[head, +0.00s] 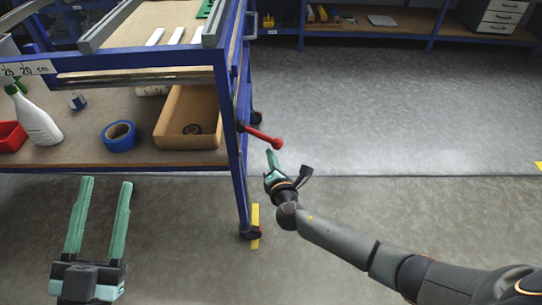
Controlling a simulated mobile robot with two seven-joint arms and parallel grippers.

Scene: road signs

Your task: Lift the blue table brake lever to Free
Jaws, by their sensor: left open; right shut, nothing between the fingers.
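The blue table (232,120) stands at the left, with its near right leg on a castor. My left gripper (98,182) is open and empty, in front of the table's lower shelf at the lower left. No Free marking is readable.
On the lower shelf are a cardboard box (172,130), blue tape (119,136), a spray bottle (38,122) and a red bin (11,136). The floor (400,120) to the right is clear, up to a workbench behind.

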